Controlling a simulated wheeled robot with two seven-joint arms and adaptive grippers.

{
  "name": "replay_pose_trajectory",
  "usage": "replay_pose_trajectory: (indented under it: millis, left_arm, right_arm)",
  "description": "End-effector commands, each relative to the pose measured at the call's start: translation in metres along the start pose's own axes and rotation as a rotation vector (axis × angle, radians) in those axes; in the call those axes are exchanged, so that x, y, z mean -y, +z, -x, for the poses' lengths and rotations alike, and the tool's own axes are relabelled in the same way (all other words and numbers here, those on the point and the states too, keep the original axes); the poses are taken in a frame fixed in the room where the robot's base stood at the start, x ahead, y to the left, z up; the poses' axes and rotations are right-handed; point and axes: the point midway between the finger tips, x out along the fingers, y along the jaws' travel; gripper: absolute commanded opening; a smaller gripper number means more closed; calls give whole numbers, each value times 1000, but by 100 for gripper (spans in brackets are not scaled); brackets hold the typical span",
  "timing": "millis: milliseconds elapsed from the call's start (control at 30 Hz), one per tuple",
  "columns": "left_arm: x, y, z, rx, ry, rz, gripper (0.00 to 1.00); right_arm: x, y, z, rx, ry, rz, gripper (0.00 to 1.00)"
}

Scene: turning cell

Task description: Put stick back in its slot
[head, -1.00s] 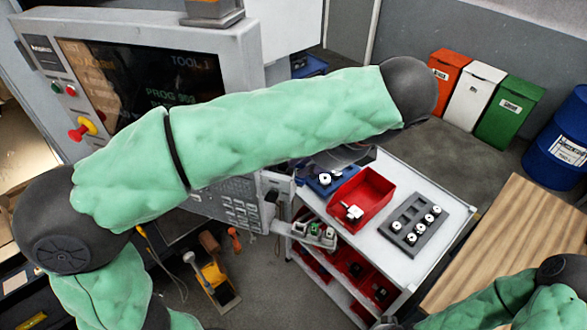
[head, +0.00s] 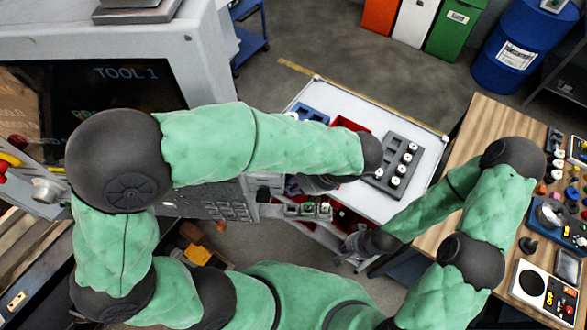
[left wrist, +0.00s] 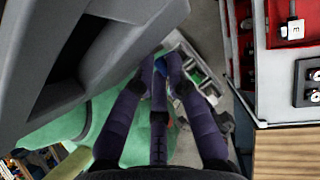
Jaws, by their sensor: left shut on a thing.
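In the left wrist view my left gripper (left wrist: 165,62) has its dark purple fingers drawn together at the tips. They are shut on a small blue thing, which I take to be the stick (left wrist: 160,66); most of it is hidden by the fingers. A grey slotted holder (left wrist: 203,84) with a green piece in it lies just beyond and right of the fingertips. The holder (head: 308,209) also shows in the head view, beside the control panel. There my left gripper is mostly hidden under my forearm. My right gripper (head: 362,243) is near the cart's front side, its fingers unclear.
The machine's control panel (head: 75,105) stands close on the left. A white cart (head: 340,103) carries a red bin (head: 352,126) and a grey tray (head: 384,180) with several white-topped parts. A wooden bench (head: 480,130) stands right.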

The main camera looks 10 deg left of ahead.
Motion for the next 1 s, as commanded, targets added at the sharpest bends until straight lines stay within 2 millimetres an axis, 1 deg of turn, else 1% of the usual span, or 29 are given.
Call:
replay_pose_trajectory:
  millis: [367, 900, 1000]
  left_arm:
    - [0, -7, -11, -1, 0, 0, 0]
    - [1, -24, -38, -1, 0, 0, 0]
    - [2, -26, -43, -1, 0, -1, 0]
  right_arm:
    - [-4, 0, -11, 0, 0, 0, 0]
    - [-14, -1, -39, 0, 0, 0, 0]
    - [-15, -2, -41, 0, 0, 0, 0]
